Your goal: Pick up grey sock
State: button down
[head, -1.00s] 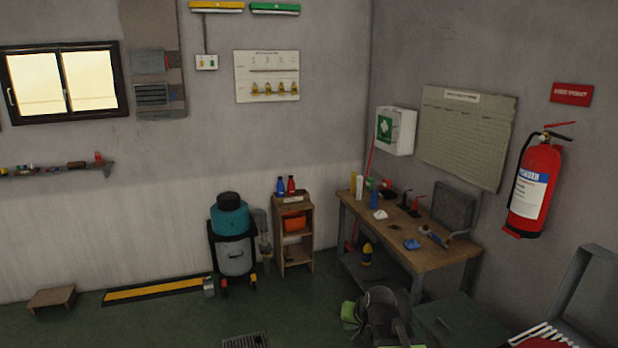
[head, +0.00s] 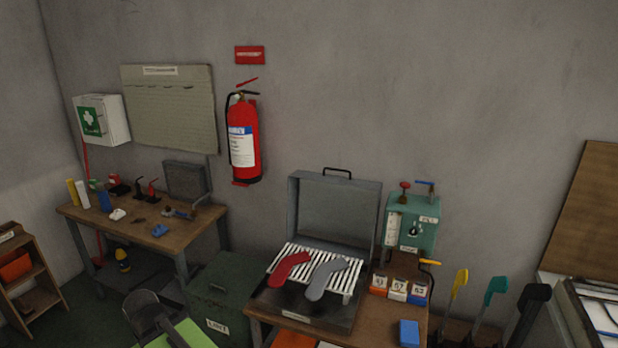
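The grey sock (head: 325,279) lies flat on a rack of white slats (head: 350,286), to the right of a red sock (head: 288,268). The rack sits in front of the raised lid of an open grey case (head: 335,212), on a wooden bench (head: 262,321). I cannot make out my gripper in the head view.
Small numbered boxes (head: 398,288), a teal device (head: 412,222) and a blue block (head: 409,333) stand right of the case. Upright yellow (head: 458,286), teal and black forms stand further right. A green chest (head: 222,290) and an unclear dark shape (head: 148,312) are at left.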

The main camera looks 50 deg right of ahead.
aim_at(314, 292)
jog(key=z, duration=1.7)
jog(key=k, duration=0.95)
jog(key=u, duration=0.05)
jog(key=i, duration=0.95)
jog(key=z, duration=0.05)
